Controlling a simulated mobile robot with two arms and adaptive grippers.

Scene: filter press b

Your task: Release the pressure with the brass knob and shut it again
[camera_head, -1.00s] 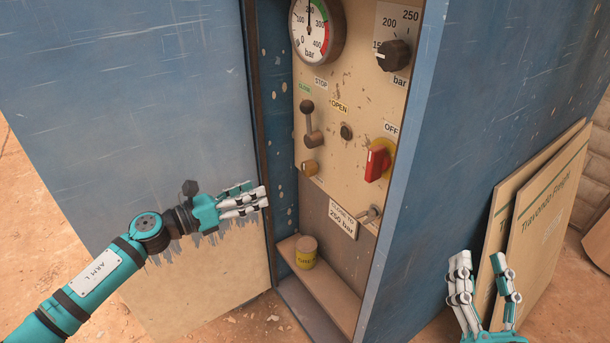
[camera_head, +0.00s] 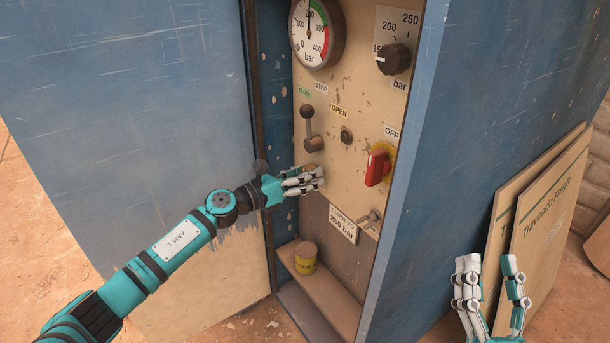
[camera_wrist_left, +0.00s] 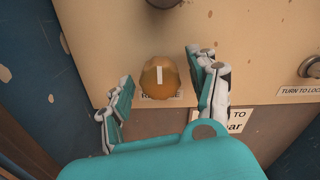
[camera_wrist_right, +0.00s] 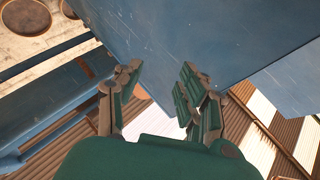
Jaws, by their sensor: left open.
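The brass knob (camera_wrist_left: 160,77) is round with a pale mark on its face. It sits low on the cream panel (camera_head: 365,115), and its label is partly covered. In the head view the knob is mostly hidden behind my left gripper (camera_head: 318,179). In the left wrist view my left gripper (camera_wrist_left: 163,85) is open, with fingers on both sides of the knob and gaps showing between them and it. My right gripper (camera_head: 490,262) is open and empty outside the cabinet, at the lower right. The pressure gauge (camera_head: 310,35) needle points near the top of its dial.
Above the knob is a lever (camera_head: 308,125). To the right are a red switch (camera_head: 377,165), a black dial (camera_head: 393,57) and a small metal handle (camera_head: 370,218). A yellow can (camera_head: 305,258) stands on the ledge below. The blue cabinet wall (camera_head: 450,140) and leaning boards (camera_head: 545,225) are at right.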

